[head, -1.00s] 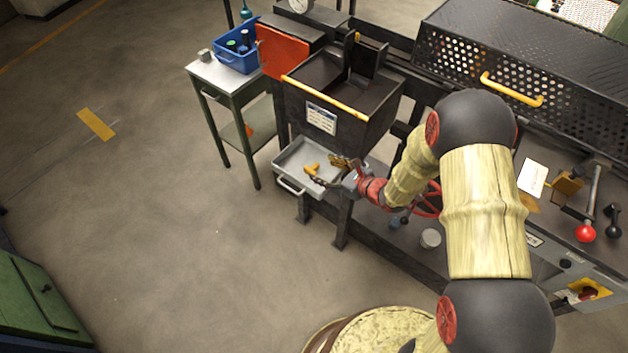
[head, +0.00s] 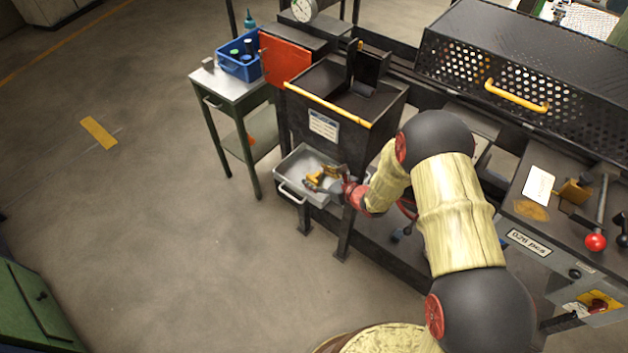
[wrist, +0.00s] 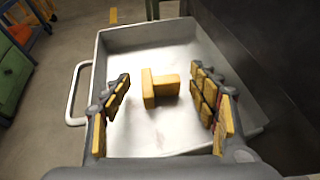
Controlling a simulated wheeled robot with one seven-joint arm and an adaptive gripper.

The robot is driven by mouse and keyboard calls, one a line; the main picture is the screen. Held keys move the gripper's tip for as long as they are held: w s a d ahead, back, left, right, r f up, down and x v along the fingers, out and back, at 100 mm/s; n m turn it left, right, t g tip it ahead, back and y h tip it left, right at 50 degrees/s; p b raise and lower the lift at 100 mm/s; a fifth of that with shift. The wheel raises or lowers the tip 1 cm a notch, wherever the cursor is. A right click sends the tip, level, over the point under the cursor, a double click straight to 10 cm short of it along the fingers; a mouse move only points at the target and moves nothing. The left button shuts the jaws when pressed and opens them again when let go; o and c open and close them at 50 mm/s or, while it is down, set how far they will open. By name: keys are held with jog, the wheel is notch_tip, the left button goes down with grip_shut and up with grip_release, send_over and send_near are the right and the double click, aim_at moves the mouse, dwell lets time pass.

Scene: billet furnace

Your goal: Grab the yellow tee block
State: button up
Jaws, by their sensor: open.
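The yellow tee block (wrist: 150,88) lies in a grey metal tray (wrist: 190,140) in the wrist view, its crossbar toward the left and its stem toward the right. My gripper (wrist: 160,92) is open, with one padded finger on each side of the block as the picture shows it. I see bare tray between the block and each finger; how far above the tray floor the fingertips are, I cannot tell. In the head view my gripper (head: 325,178) is over the tray (head: 298,160), and it largely hides the block there.
The tray has a handle (wrist: 78,95) on its left and sits below a dark hopper with a yellow bar (head: 328,104). A dark wall (wrist: 270,60) rises close on the tray's right. A side table (head: 228,88) with a blue bin (head: 240,68) stands to the left. Floor in front is clear.

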jog(key=shift+r, duration=0.1)
jog(key=c, duration=1.5)
